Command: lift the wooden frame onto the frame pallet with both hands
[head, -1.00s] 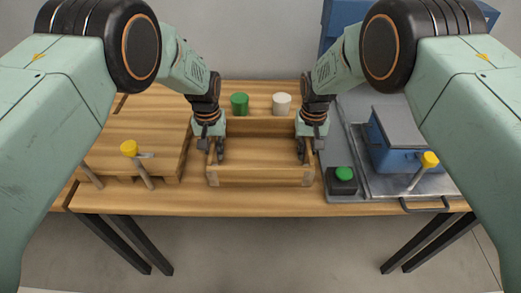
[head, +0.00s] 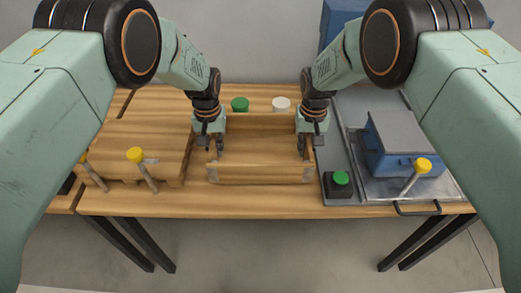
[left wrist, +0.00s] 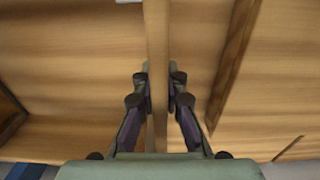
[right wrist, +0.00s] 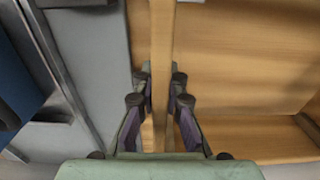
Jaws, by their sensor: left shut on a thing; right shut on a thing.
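The frame pallet (head: 135,140), a low wooden platform, lies left of the frame and looks empty.
On the right are a green button on a dark box (head: 341,186) and a blue box (head: 397,148). Yellow-topped posts (head: 135,156) stand near the pallet and on the right (head: 424,165).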

